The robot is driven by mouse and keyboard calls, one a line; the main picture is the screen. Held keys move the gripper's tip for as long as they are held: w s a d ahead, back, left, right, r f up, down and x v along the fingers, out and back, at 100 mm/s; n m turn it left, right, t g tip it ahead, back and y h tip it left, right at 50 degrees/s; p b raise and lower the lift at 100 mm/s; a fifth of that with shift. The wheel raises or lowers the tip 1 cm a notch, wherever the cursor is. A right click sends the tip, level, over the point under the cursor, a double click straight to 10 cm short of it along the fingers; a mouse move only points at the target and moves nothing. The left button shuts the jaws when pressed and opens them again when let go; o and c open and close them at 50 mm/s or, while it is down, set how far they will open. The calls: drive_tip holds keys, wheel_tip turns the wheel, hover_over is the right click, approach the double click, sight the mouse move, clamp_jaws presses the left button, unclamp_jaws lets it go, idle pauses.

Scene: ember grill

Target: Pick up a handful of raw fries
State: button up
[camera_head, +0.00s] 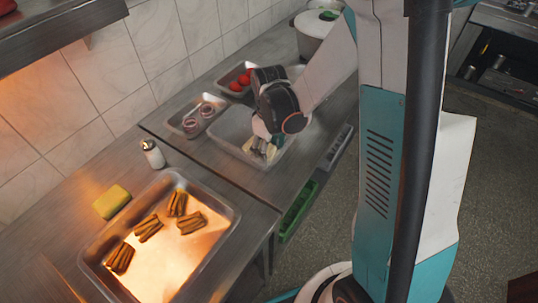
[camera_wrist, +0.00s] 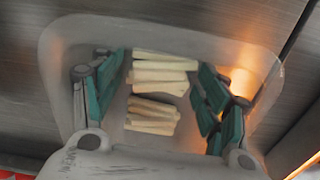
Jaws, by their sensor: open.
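Pale raw fries lie in two small bundles inside a translucent bin. In the wrist view the upper bundle (camera_wrist: 160,72) and the lower bundle (camera_wrist: 152,115) lie between my gripper's teal fingers. My gripper (camera_wrist: 158,95) is open, with a finger on each side of the fries. In the head view my gripper (camera_head: 262,150) reaches down into the bin (camera_head: 225,122), and it partly hides the fries. I cannot tell whether the fingers touch the fries.
A metal tray (camera_head: 232,215) with bundles of browned fries is at the front left. A yellow sponge (camera_head: 111,202) and a shaker (camera_head: 152,154) stand near it. Trays of onion rings (camera_head: 205,108) and tomatoes (camera_head: 241,80) and a white pot (camera_head: 316,30) are behind.

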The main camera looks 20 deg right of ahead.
drive_tip(key=shift+r, duration=0.1)
drive_tip(key=c, duration=0.7)
drive_tip(key=shift+r, duration=0.1)
